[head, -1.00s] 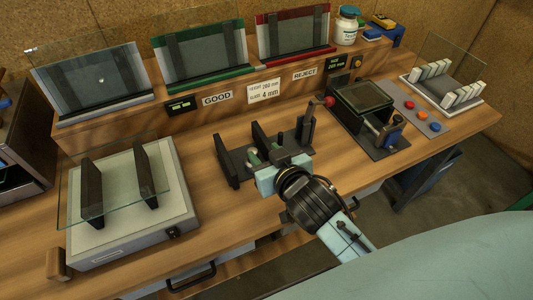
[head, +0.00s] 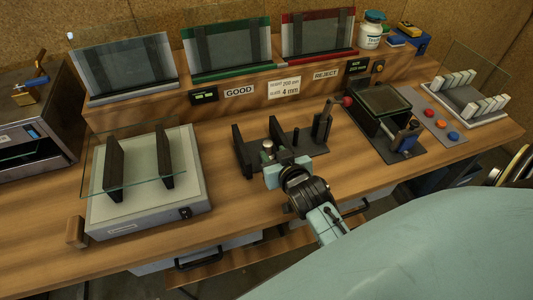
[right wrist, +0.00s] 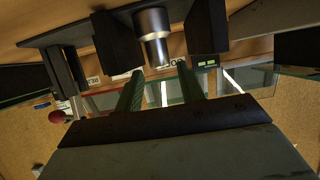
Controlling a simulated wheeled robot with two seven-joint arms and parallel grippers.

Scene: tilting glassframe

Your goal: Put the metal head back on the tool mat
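The metal head, a silver cylinder, stands upright between the dark posts of a black fixture (head: 303,149); its top shows in the head view (head: 267,145), and the cylinder shows large in the right wrist view (right wrist: 152,38). My right gripper (head: 276,160) is at the fixture, close to the head. In the right wrist view its two green fingers (right wrist: 160,84) are apart, one to each side of the head's end, with no visible contact. A grey mat (head: 418,99) with round coloured pieces, perhaps the tool mat, lies at the right. My left gripper is out of view.
A tilting frame device (head: 385,105) stands between the fixture and grey mat. A pale box (head: 150,208) carrying a glass pane is at the left. Glass racks (head: 226,60) stand on the back shelf. Bare wood (head: 225,150) lies between the box and fixture.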

